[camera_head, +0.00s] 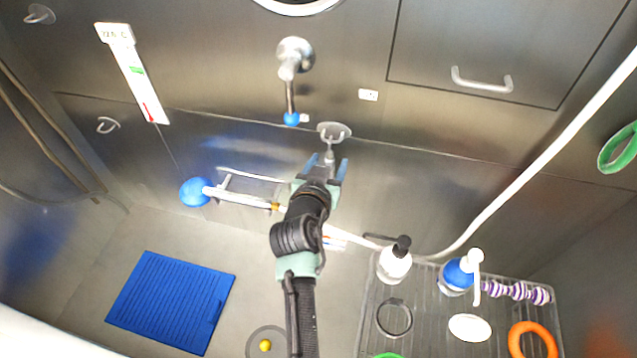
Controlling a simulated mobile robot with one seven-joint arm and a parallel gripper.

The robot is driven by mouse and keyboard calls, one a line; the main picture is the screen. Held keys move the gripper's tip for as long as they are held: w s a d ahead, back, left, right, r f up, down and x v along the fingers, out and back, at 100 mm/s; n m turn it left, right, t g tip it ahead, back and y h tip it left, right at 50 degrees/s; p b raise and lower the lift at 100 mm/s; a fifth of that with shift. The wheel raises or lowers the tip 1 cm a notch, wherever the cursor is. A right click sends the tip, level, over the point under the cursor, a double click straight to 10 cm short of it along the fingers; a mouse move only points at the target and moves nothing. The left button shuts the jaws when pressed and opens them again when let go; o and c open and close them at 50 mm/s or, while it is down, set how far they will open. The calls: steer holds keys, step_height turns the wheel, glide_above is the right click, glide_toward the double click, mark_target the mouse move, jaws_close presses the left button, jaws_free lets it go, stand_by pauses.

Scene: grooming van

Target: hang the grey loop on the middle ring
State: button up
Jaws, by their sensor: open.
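A metal ring on a wall plate (334,131) sits near the middle of the back wall, below the tap. A slim grey clip-like piece (329,155) hangs from it, its lower end between my fingers. I cannot tell whether it is part of a grey loop; anything lower is hidden by my gripper and arm. My gripper (329,162) is open just below the ring, with a blue finger on each side of this piece. I cannot tell whether they touch it. A dark grey round loop (381,323) lies on the wire rack at lower right.
A tap (291,70) stands out above my gripper. A blue-headed brush (196,192) lies left. The wire rack (365,320) holds pump bottles (394,264) and an orange ring (515,340). A blue mat (172,300) lies on the floor.

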steer(key=b+v, duration=0.1)
steer(key=v, duration=1)
steer(key=shift+b, duration=0.35)
steer(key=shift+a+r, duration=0.1)
step_height(320, 180, up, 26)
steer(key=w+d+t, duration=0.1)
steer(key=t, duration=0.5)
steer(key=s+r+t+y, duration=0.1)
steer(key=s+r, duration=0.3)
steer(key=r, duration=0.4)
steer(key=s+d+r+n+t, duration=0.1)
steer(key=s+r+t, duration=0.3)
steer(key=r, duration=0.3)
steer(key=s+r+n+t+y, duration=0.1)
steer(key=s+r+t, duration=0.1)
steer(key=s+r, duration=0.3)
step_height(320, 180, up, 4)
steer(key=shift+d+f+t+y, duration=0.15)
steer(key=shift+d+t+y, duration=0.05)
steer(key=shift+t+y, duration=0.1)
